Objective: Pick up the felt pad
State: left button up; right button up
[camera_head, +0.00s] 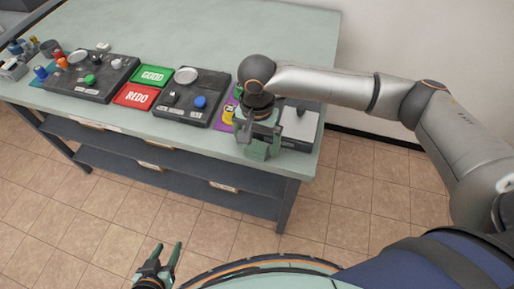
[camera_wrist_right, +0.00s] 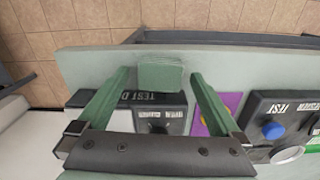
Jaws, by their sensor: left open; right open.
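The felt pad (camera_wrist_right: 160,75) looks like a small green rectangular block in the right wrist view. It lies near the table's edge, at the end of the dark test device. My right gripper (camera_wrist_right: 159,74) is open, its green fingers on either side of the pad with a visible gap to each; I cannot tell its height above the table. In the head view my right gripper (camera_head: 262,152) is at the table's front right corner and the pad cannot be made out apart from it. My left gripper (camera_head: 168,247) is open and empty over the floor, away from the table.
The green table (camera_head: 200,40) holds dark test panels (camera_head: 92,76), a green GOOD card (camera_head: 153,75), a red REDO card (camera_head: 136,96), and a purple mat (camera_wrist_right: 222,108) beside the device (camera_wrist_right: 150,112). Several colored knobs stand at the left. The table's back is clear.

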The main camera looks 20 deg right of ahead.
aim_at(257, 146)
jog(key=shift+c, duration=0.2)
jog(key=c, duration=1.3)
jog(key=shift+r, duration=0.1)
jog(key=shift+c, duration=0.2)
jog(key=shift+r, duration=0.5)
notch_tip(257, 146, up, 2)
jog(key=shift+r+p, duration=0.25)
jog(key=shift+p, duration=0.1)
jog(key=s+a+r+p, duration=0.2)
jog(key=s+r, duration=0.7)
jog(key=s, duration=0.4)
jog(key=shift+s+a+r+p, duration=0.2)
jog(key=shift+s+a+p, duration=0.05)
jog(key=shift+s+p, duration=0.15)
